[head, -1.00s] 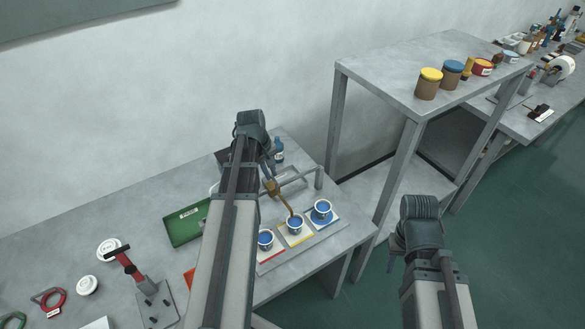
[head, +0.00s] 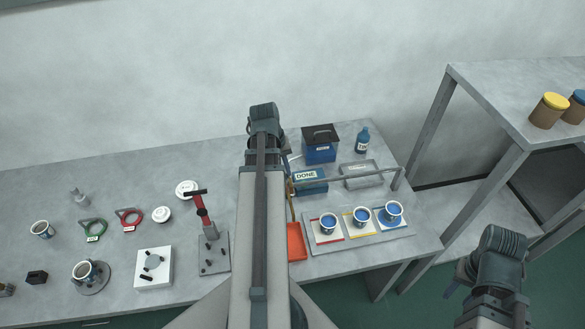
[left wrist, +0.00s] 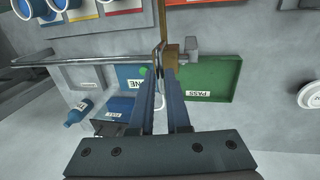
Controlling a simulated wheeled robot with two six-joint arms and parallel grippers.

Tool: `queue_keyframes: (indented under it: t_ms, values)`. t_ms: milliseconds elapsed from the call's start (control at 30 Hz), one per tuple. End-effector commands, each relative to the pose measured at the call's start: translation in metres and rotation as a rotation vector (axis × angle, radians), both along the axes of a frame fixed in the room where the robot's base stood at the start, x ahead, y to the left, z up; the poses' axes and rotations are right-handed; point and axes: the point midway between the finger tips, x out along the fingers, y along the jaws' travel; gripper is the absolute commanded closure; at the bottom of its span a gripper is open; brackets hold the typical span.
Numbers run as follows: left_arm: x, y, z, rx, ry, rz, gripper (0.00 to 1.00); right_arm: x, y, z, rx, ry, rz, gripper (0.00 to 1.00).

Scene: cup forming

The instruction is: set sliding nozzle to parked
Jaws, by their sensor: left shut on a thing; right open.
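The sliding nozzle (head: 292,204) is a thin brass piece at the left end of the grey rail (head: 345,178). Its lower end shows just beyond the orange tray (head: 297,241) in the head view. My left arm hides part of the nozzle and its carriage there. In the left wrist view the brass nozzle part (left wrist: 172,50) is at the fingertips of my left gripper (left wrist: 161,72), which is shut on it. My right gripper (head: 455,287) is open and empty, off the table's front right edge.
Three cups with blue inside, one of them the middle cup (head: 361,216), stand right of the nozzle. A blue DONE box (head: 309,186) and dark-lidded box (head: 320,146) stand behind. A green PASS tray (left wrist: 215,80) lies near the left gripper. A tall shelf (head: 520,100) stands right.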

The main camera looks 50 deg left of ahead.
Motion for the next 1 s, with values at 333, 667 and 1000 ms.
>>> queue_keyframes:
  t_ms: [333,667,1000]
  values:
    - [-0.0043,0.0028,-0.0003,0.005,0.009,0.002,1.00,0.0000,0.0000,0.0001,0.000,0.000,0.000,0.55]
    - [-0.0034,0.0024,-0.0002,0.005,0.007,0.002,0.55,0.0000,0.0000,0.0001,0.000,0.000,0.000,0.55]
    - [-0.0033,0.0024,0.0049,0.004,0.005,0.002,0.55,0.0000,0.0000,0.0051,0.000,0.000,0.000,0.55]
